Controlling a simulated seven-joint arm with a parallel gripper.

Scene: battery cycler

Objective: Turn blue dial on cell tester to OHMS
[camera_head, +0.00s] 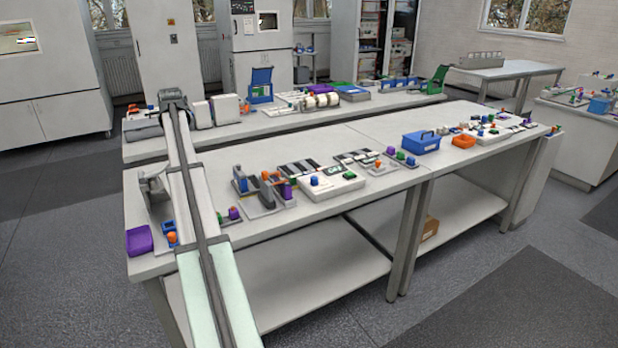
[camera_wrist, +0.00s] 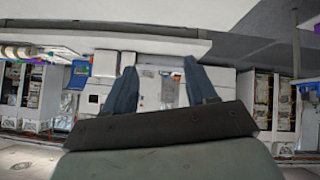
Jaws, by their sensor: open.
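The cell tester (camera_head: 332,186) appears to be the white box on the front bench, left of its middle, with a small dark-green display. A round blue dial (camera_head: 315,181) stands on its top toward the left, beside an orange knob (camera_head: 313,174). Its lettering and the dial's setting are too small to read. My gripper (camera_wrist: 159,65) is open and empty in the wrist view, its two dark blue-grey fingers spread apart. Neither the tester nor the dial can be made out there. In the head view my arm reaches up at the left, apart from the tester; its fingers cannot be made out.
Grey upright fixtures (camera_head: 268,190) stand close left of the tester. Dark flat modules (camera_head: 299,168) lie behind it, and a blue basket (camera_head: 421,142) stands to its right. A purple bin (camera_head: 139,240) is at the bench's left end. A strip of bench front of the tester is bare.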

